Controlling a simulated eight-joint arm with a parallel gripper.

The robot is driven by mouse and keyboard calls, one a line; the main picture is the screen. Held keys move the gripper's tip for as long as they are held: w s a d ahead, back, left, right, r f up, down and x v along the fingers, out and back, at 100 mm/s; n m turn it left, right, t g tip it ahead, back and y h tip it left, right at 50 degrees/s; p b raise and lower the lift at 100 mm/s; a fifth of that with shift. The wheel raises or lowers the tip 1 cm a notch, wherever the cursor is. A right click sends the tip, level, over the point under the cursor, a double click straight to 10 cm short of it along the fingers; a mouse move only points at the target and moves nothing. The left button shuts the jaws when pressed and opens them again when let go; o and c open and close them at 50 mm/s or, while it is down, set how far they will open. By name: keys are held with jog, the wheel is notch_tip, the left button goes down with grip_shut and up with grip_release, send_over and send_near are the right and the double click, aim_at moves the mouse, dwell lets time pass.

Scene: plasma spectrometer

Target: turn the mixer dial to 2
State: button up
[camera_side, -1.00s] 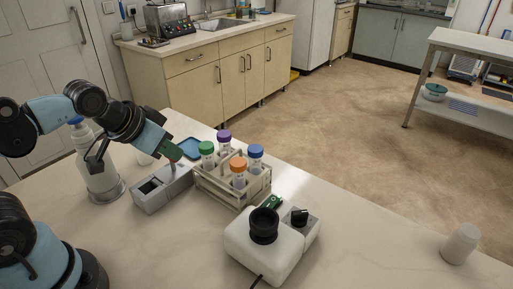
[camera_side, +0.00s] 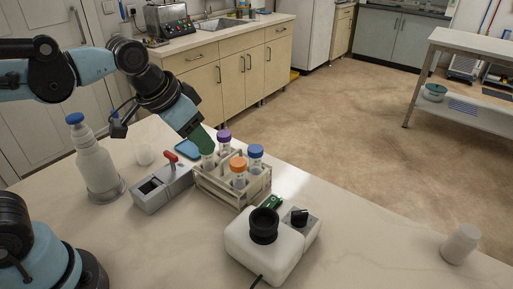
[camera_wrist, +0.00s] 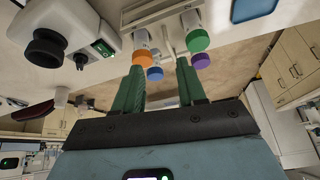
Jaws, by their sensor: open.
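The mixer (camera_side: 272,250) is a white block with a black round cup (camera_side: 264,226) on top. A grey side part carries the black dial (camera_side: 299,216); a green-lit switch (camera_side: 272,201) sits behind. In the wrist view the mixer (camera_wrist: 75,14) is at upper left, with the black cup (camera_wrist: 46,48), the green switch (camera_wrist: 104,47) and the black dial (camera_wrist: 82,61). The dial's number marks are too small to read. My gripper (camera_side: 203,139) is at the tube rack's back left, apart from the mixer. Its green fingers (camera_wrist: 160,68) are spread and empty.
A rack (camera_side: 231,196) holds tubes with green, purple, blue and orange (camera_side: 238,165) caps, between my gripper and the mixer. A grey device with a red lever (camera_side: 170,157) stands left of it. A bottle (camera_side: 95,165) is further left, a white cup (camera_side: 461,243) far right.

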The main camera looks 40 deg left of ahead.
jog(key=w+d+r+m+g, duration=0.25)
jog(key=w+d, duration=0.25)
jog(key=d, duration=0.4)
jog(key=m+g, duration=0.3)
jog(key=m, duration=0.1)
send_over(300, 212)
notch_tip(300, 212, down, 2)
jog(key=shift+y, duration=0.4)
notch_tip(300, 212, down, 12)
jog(key=shift+r, duration=0.25)
grip_shut()
